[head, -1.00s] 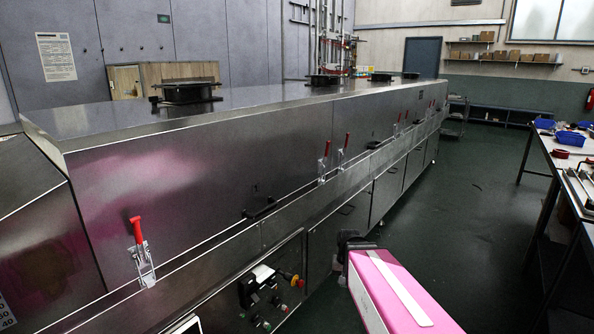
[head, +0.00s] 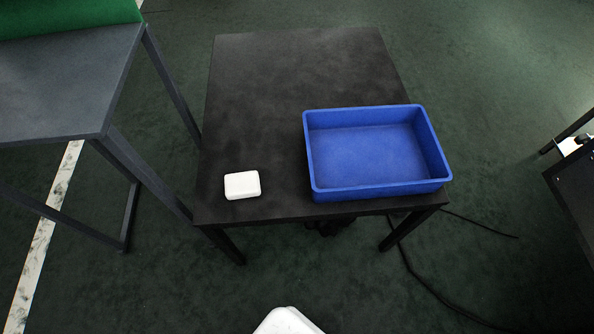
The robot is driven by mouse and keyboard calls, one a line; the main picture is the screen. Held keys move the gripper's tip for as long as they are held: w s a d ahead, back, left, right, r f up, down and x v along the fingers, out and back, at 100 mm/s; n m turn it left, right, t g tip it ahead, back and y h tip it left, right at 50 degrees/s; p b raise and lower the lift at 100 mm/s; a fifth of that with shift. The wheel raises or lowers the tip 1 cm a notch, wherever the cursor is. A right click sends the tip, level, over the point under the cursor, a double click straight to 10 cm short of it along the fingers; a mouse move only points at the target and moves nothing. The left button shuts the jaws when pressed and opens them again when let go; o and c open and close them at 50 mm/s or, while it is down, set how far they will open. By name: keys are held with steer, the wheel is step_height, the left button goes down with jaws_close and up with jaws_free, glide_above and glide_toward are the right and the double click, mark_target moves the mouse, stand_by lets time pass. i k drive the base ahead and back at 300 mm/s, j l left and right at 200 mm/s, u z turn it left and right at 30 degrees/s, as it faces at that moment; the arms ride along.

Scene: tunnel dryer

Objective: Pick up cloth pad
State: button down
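A small white block with rounded edges, which looks like the cloth pad (head: 242,185), lies flat near the front left corner of a dark table (head: 270,80) in the head view. It is apart from the blue bin to its right. Nothing touches it from above. My gripper is not in view.
An empty blue open bin (head: 443,160) stands on the table's right side, close to the front edge. A grey table (head: 70,75) with a green panel stands at the left. Black cables (head: 420,277) lie on the floor at the right. The table's back part is clear.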

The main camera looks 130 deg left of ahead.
mark_target(243, 184)
steer(key=u, duration=4.95)
